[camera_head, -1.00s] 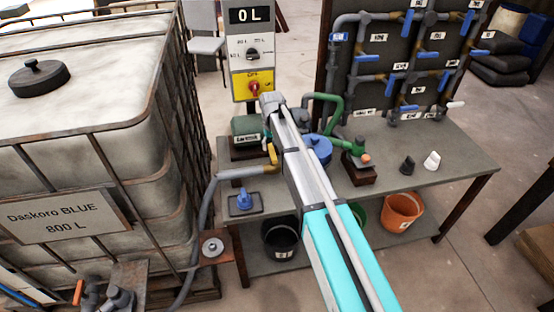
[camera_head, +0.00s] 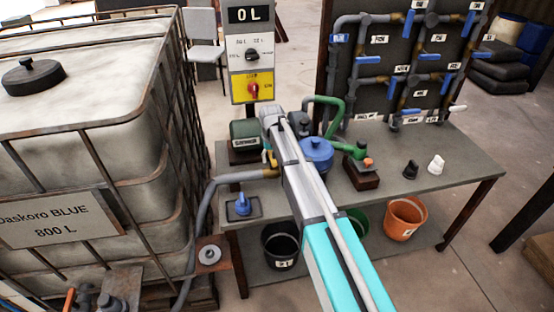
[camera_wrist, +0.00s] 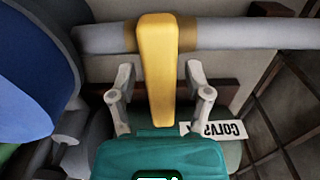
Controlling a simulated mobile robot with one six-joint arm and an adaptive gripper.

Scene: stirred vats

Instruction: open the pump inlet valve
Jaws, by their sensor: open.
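The yellow valve handle (camera_wrist: 157,60) fills the middle of the wrist view. It lies across the pale grey pipe (camera_wrist: 235,33), roughly at right angles to it, at a brass-coloured section. My gripper (camera_wrist: 159,98) is open, with one grey finger on each side of the handle and visible gaps between. I cannot tell any contact. In the head view a small part of the yellow handle (camera_head: 268,157) shows beside the end of my arm, above the pipe (camera_head: 233,177). My gripper is mostly hidden there by the arm. The green labelled pump (camera_head: 244,140) stands behind the pipe.
A blue round vessel (camera_head: 317,152) stands close right of my arm; it fills the left of the wrist view (camera_wrist: 30,75). A blue-handled valve (camera_head: 242,204) is at the bench's front left. The caged tank (camera_head: 85,150) stands left, the control panel (camera_head: 250,55) behind.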

